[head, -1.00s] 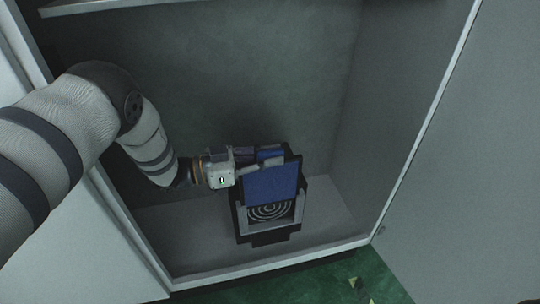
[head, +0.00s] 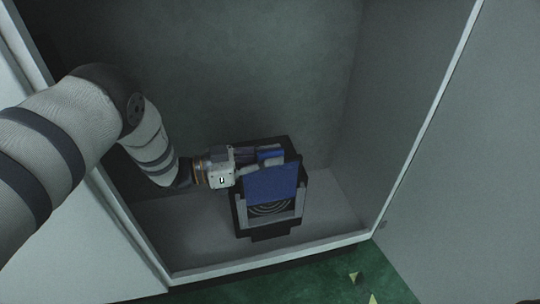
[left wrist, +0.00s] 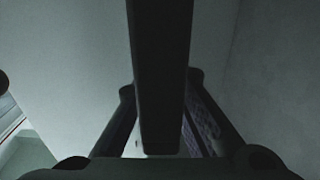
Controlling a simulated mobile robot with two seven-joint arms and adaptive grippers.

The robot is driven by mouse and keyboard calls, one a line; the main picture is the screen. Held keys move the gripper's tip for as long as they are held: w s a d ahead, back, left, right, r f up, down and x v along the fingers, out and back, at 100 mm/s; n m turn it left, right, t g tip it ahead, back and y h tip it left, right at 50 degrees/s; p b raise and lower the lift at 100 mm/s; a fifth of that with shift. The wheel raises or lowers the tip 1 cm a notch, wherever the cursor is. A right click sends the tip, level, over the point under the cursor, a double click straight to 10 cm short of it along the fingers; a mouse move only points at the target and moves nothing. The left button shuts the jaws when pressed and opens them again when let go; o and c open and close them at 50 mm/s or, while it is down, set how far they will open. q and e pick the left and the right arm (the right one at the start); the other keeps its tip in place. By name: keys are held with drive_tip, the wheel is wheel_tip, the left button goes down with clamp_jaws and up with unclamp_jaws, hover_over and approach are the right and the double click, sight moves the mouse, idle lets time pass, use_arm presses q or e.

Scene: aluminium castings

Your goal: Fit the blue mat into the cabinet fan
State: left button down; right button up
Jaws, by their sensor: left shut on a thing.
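The cabinet fan (head: 269,233) is a dark box with a pale frame and a round ringed grille, standing on the cabinet floor. The blue mat (head: 270,186) is a flat panel in front of the fan, covering the upper part of the grille; the lower rings show beneath it. My left gripper (head: 262,161) is at the top of the mat and shut on it. The left wrist view shows the fingers (left wrist: 165,125) on either side of a dark edge-on slab. Whether the mat sits inside the fan's frame I cannot tell. My right gripper is not in view.
The fan stands inside an open cabinet with grey walls and a pale floor (head: 190,240). A front lip (head: 270,257) edges the floor. A cabinet door (head: 465,170) is at the right. Green floor (head: 310,280) with small yellow pieces lies in front.

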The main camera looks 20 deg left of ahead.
use_arm(q)
drive_tip(key=shift+f+b, duration=0.7)
drive_tip(key=shift+f, duration=0.6)
drive_tip(key=c, duration=1.6)
unclamp_jaws()
drive_tip(key=shift+o, duration=0.2)
wheel_tip(320, 180, up, 10)
drive_tip(key=shift+r, duration=0.1)
